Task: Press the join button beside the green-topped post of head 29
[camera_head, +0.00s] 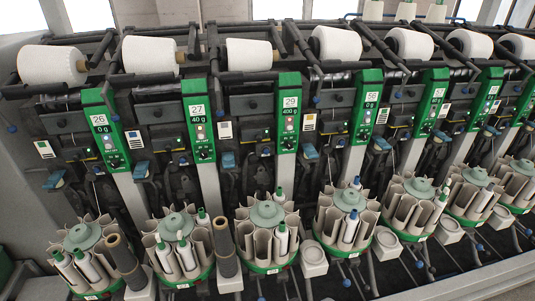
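The green-topped post of head 29 (288,115) stands near the middle of the head view. It carries a white label reading 29, a line that seems to read 400 g, and small buttons too small to tell apart. To its left is a dark panel (262,136) with tiny coloured marks. To its right is a small white-fronted box (309,122). I cannot tell which small part is the join button. Neither of my grippers is in view.
Green posts 27 (198,117) and 26 (102,125) stand to the left, and several more to the right. White yarn cones (249,54) sit above. Round bobbin magazines (267,235) stick out in front below, beside upright dark tubes (224,248).

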